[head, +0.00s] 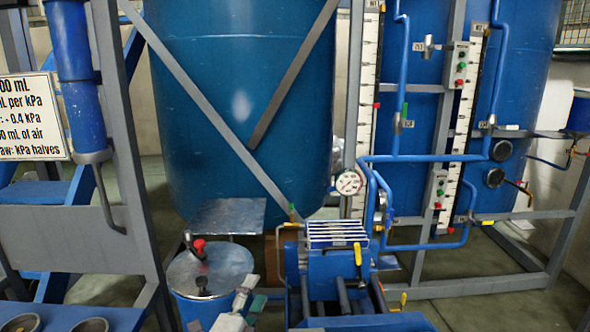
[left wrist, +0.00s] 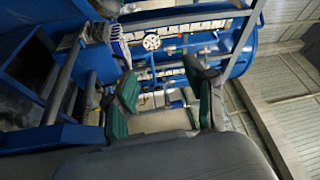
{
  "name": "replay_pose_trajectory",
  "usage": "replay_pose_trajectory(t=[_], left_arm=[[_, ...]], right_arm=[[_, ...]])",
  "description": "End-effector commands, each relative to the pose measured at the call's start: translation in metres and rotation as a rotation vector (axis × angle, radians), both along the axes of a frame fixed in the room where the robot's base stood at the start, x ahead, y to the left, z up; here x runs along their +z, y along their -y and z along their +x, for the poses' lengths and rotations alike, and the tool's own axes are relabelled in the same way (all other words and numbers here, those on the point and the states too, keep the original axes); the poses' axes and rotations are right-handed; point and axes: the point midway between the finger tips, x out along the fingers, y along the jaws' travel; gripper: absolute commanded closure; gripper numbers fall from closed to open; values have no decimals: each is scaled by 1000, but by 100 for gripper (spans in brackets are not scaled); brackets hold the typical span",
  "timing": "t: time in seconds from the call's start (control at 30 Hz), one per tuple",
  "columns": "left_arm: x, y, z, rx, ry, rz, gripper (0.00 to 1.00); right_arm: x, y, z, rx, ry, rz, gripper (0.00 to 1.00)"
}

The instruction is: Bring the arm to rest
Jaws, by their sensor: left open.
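My left gripper (head: 252,292) is at the bottom of the head view, just right of a blue drum with a metal lid. In the left wrist view its two green-padded fingers (left wrist: 165,98) stand wide apart with nothing between them. The gripper is open and empty. Most of the left arm is hidden below the head view's lower edge. My right gripper is in neither view.
The lidded blue drum (head: 208,275) stands close to my left gripper. A blue frame unit (head: 335,265) with a yellow handle is to the right. A large blue tank (head: 240,110), pipes and a gauge (head: 348,183) are behind. Open floor (head: 455,262) shows at right.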

Motion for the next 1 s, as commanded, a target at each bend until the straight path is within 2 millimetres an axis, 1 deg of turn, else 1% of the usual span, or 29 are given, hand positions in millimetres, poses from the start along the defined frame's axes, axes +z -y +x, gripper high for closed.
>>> replay_pose_trajectory(t=[0.03,0.07,0.1,0.17,0.2,0.27,0.3,0.4,0.5,0.7,0.93,1.0], left_arm=[[-31,-22,-20,83,-162,-137,45],[-47,-34,-31,132,-249,-210,45],[-68,-49,-47,197,-363,-302,45],[-98,-68,-76,290,-522,-426,45],[-117,-78,-98,351,-622,-500,45],[-139,-90,-129,435,-753,-594,45],[-151,-96,-149,486,-828,-645,45],[-172,-105,-190,587,-973,-736,45],[-185,-111,-225,668,-1084,-801,45],[-199,-117,-284,806,-1256,-887,45],[-203,-121,-343,943,-1413,-952,45],[-221,-120,-336,944,-1416,-946,45]], right_arm=[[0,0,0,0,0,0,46],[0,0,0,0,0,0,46],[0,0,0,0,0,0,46],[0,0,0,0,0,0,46],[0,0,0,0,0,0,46],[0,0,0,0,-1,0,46],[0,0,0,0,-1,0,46],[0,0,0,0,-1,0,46],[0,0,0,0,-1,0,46],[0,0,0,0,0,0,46],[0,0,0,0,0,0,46],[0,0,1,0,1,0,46]])
